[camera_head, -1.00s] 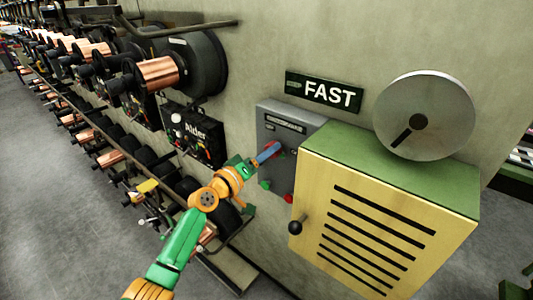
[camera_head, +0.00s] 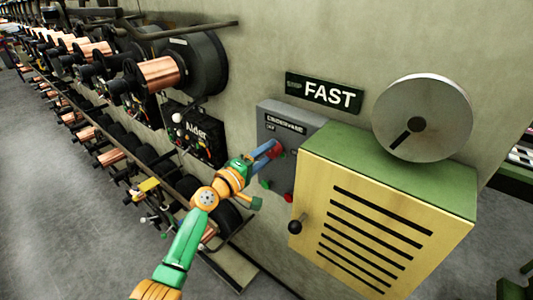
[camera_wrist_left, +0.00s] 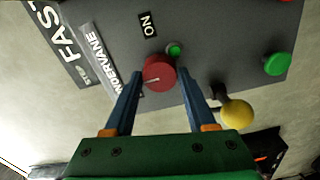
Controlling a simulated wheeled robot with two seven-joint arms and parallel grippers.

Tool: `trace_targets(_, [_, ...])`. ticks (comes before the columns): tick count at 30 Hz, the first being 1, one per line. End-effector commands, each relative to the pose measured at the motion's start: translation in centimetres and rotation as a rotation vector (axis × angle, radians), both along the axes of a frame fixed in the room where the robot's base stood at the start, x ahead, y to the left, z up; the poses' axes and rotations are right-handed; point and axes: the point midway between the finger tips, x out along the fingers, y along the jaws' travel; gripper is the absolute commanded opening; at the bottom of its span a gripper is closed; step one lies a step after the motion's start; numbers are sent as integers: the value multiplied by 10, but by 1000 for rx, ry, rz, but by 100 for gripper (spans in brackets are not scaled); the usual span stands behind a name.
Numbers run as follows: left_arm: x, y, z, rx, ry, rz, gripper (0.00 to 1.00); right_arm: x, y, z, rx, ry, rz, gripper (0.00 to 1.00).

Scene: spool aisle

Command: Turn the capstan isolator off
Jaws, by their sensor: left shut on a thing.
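A grey control box (camera_head: 292,125) is on the wall, with a red rotary knob (camera_wrist_left: 158,72) on its face. An "ON" label (camera_wrist_left: 148,24) is beside the knob. The knob carries a pale pointer line. A name plate (camera_wrist_left: 105,58) reads partly "NDERVANE". My left gripper (camera_head: 268,150) reaches the box from the left. In the left wrist view its blue fingers (camera_wrist_left: 161,76) stand on either side of the red knob, shut on it. My right gripper is not in view.
A yellow louvred cabinet (camera_head: 375,190) with a green top juts out right of the box. A green button (camera_wrist_left: 278,64) and a yellow ball (camera_wrist_left: 238,112) are near the fingers. A "FAST" sign (camera_head: 325,93) is above. Copper spools (camera_head: 158,73) line the left.

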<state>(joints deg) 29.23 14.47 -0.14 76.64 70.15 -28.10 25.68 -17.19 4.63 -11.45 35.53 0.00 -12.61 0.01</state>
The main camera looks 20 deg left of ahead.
Motion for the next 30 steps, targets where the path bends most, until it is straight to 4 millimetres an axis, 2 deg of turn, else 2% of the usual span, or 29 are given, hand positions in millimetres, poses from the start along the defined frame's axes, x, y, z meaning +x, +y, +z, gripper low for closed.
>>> trace_targets(12, [0,0,0,-8,3,0,1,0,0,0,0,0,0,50])
trace_targets(13, [0,0,0,-8,3,0,62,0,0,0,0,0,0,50])
trace_targets(15, [0,0,0,-8,3,0,81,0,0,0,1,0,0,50])
trace_targets(16, [0,0,0,-8,3,0,86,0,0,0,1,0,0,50])
trace_targets(25, [-1,1,0,-6,2,0,86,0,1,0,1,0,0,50])
trace_targets(30, [-24,9,0,-3,3,-1,86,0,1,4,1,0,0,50])
